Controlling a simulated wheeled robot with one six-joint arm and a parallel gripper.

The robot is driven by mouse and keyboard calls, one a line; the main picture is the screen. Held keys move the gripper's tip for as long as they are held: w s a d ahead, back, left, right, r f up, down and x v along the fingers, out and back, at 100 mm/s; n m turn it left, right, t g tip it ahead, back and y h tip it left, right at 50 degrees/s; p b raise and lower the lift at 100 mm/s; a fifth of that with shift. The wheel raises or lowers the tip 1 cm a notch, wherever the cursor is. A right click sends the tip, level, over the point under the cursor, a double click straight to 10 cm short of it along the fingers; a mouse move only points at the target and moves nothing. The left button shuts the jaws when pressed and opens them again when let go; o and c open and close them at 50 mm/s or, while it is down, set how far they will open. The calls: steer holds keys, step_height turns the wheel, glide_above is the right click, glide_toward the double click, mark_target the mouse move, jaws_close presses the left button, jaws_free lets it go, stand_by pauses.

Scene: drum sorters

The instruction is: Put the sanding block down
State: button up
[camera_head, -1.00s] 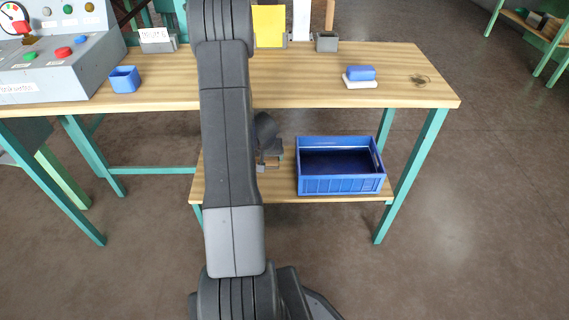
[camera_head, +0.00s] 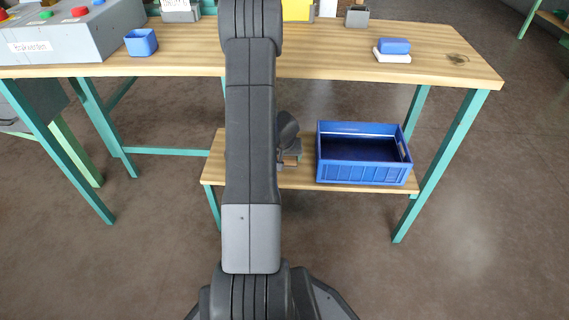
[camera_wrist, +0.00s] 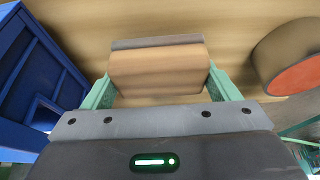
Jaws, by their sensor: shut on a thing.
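The sanding block (camera_wrist: 158,72), tan-brown with a dark grey layer along its far edge, sits between the two green fingers of my gripper (camera_wrist: 162,90) in the wrist view. My gripper is shut on it. In the head view my arm hides most of the gripper, and a small brown part of the block (camera_head: 291,161) shows at the lower wooden shelf (camera_head: 300,180). I cannot tell whether the block touches the shelf.
A blue crate (camera_head: 365,173) stands on the shelf, right of my gripper; it is at left in the wrist view (camera_wrist: 32,75). A round brown thing with an orange-red face (camera_wrist: 292,75) is at right there. A blue block (camera_head: 395,46) lies on a white piece on the tabletop.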

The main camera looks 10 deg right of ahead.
steer(key=shift+f+b, duration=0.4)
steer(key=shift+f, duration=0.45)
steer(key=shift+f, duration=0.1)
steer(key=o, duration=1)
steer(key=p+v, duration=0.7)
steer(key=v, duration=0.5)
steer(key=shift+s, duration=0.1)
